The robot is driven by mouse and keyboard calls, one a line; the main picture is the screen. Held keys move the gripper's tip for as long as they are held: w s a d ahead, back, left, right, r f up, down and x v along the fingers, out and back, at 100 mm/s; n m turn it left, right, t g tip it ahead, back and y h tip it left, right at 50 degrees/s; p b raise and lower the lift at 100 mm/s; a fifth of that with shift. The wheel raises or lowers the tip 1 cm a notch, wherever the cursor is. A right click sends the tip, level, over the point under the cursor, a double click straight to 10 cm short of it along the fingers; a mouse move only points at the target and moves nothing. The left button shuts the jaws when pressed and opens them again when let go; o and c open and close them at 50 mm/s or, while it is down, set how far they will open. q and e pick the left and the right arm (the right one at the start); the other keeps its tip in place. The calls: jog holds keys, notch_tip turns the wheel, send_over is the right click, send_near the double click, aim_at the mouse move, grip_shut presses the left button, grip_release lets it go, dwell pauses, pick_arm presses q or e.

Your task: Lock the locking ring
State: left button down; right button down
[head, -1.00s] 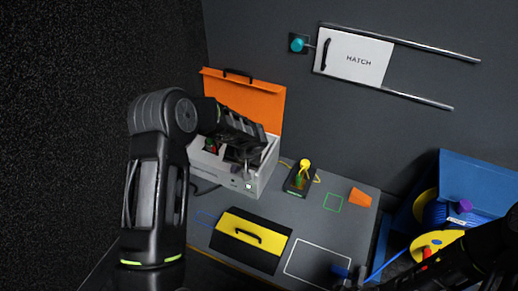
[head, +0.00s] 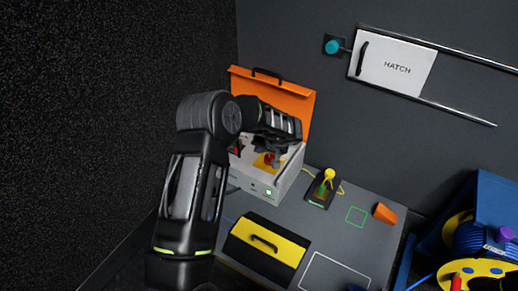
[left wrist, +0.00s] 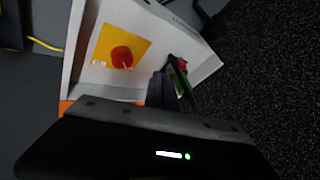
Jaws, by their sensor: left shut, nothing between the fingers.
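A white box (head: 262,188) with a raised orange lid (head: 290,101) stands at the back left of the table. Inside, a red knob sits on a yellow plate (head: 262,164); the left wrist view shows the knob (left wrist: 122,56) clearly. Beside it is a small red and green connector (left wrist: 181,67); I cannot make out which part is the locking ring. My left gripper (head: 268,150) reaches into the box from above. Its fingers (left wrist: 165,90) are shut and empty, close beside the connector; I cannot tell whether they touch. My right gripper is out of view.
On the table are a yellow and black case (head: 265,247), a black block with a yellow-topped plug (head: 325,187) and an orange wedge (head: 384,213). A blue bin (head: 497,205) with reels stands right. A white hatch (head: 393,63) is on the wall.

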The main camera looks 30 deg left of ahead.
pick_arm(q)
jog(key=b+x, duration=0.2)
jog(key=x, duration=0.5)
jog(key=shift+f, duration=0.25)
jog(key=a, duration=0.1)
jog(key=a+b, duration=0.1)
jog(key=a, duration=0.1)
jog(key=shift+s+a, duration=0.15)
jog(key=shift+s, duration=0.25)
jog(key=shift+a+r, duration=0.1)
jog(key=shift+a, duration=0.25)
jog(key=shift+s+a, duration=0.1)
jog(key=shift+s, duration=0.05)
